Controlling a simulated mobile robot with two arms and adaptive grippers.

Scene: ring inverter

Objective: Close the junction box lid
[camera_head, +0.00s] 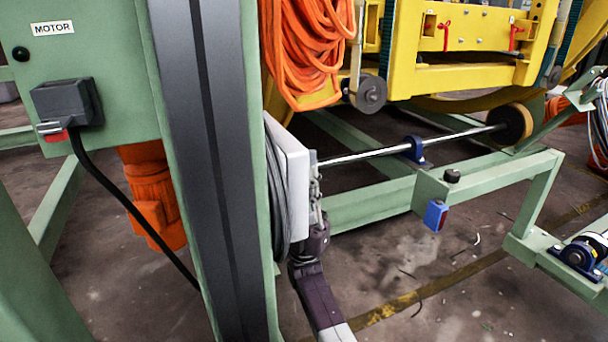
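A pale grey-white flat panel (292,182), which looks like the junction box lid, stands upright and is seen at a steep angle. It is beside the right side of the green post. The box behind it is mostly hidden, so I cannot tell how far open the lid is. One gripper (316,188) is at the panel's right edge, on an arm rising from the bottom centre. I take it as my right one. It is very close to the panel, but contact is unclear. Its fingers are small and seen side-on. My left gripper is not in view.
The green post (253,150) with a dark strip stands left of the panel. Grey cable coils (276,205) hang beside it. Orange cables (305,45) hang above. A steel shaft (370,153) and green frame (375,203) lie to the right. Floor shows at lower right.

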